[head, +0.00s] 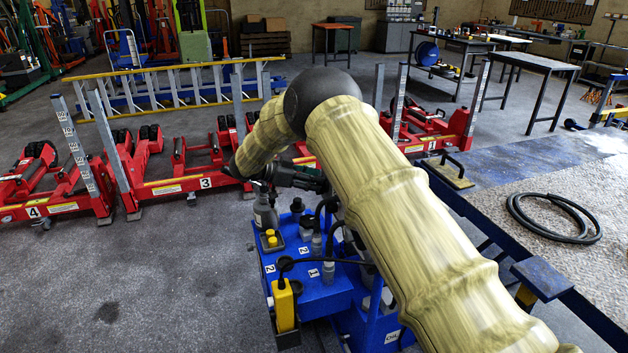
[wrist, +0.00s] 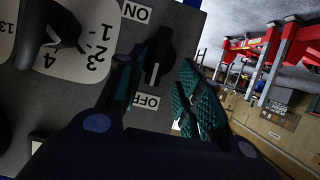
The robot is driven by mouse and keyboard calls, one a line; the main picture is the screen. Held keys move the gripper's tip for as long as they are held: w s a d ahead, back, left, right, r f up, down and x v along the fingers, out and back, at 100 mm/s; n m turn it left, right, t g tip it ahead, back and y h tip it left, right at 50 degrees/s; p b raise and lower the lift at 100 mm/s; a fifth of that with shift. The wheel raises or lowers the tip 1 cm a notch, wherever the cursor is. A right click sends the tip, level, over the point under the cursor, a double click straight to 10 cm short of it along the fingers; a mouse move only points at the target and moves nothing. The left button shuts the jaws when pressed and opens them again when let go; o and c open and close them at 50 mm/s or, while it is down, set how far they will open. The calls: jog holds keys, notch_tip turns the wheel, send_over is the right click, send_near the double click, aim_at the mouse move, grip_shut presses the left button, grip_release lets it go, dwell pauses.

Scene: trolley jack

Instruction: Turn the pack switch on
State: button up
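The pack switch (wrist: 160,55) is a black rotary knob on a dark grey panel in the wrist view. It sits between a white ON label (wrist: 136,12) and a white OFF label (wrist: 147,102). A white mark on the knob shows at its end nearer OFF. My gripper (wrist: 163,80) is open, its teal-padded fingers on either side of the knob in this view. I cannot tell if they touch it. In the head view my gripper (head: 300,178) is over the blue pack unit (head: 322,292); the switch is hidden there.
A second black knob (wrist: 45,30) on a numbered white dial is left of the switch. A grey bottle (head: 264,212) and a yellow pendant (head: 284,305) are on the blue unit. A workbench with a black hose (head: 553,218) stands right. Red jacks (head: 190,170) stand behind.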

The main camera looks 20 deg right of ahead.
jog(key=shift+s+d, duration=0.2)
jog(key=shift+d, duration=0.05)
jog(key=shift+s+r, duration=0.15)
jog(key=shift+r, duration=0.1)
grip_shut()
jog(key=shift+s, duration=0.1)
jog(key=s+f+m+t+h+b, duration=0.1)
jog(key=m+t+b, duration=0.1)
jog(key=m+b, duration=0.2)
jog(key=s+f+m+t+h+b, duration=0.1)
jog(key=m+t+b, duration=0.1)
jog(key=m+b, duration=0.2)
jog(key=s+f+m+t+b, duration=0.1)
jog(key=m+t+b, duration=0.2)
jog(key=m+b, duration=0.1)
jog(key=shift+f+m+h, duration=0.2)
jog(key=shift+m+h, duration=0.2)
jog(key=shift+m, duration=0.2)
jog(key=shift+r, duration=0.1)
dwell(0.6)
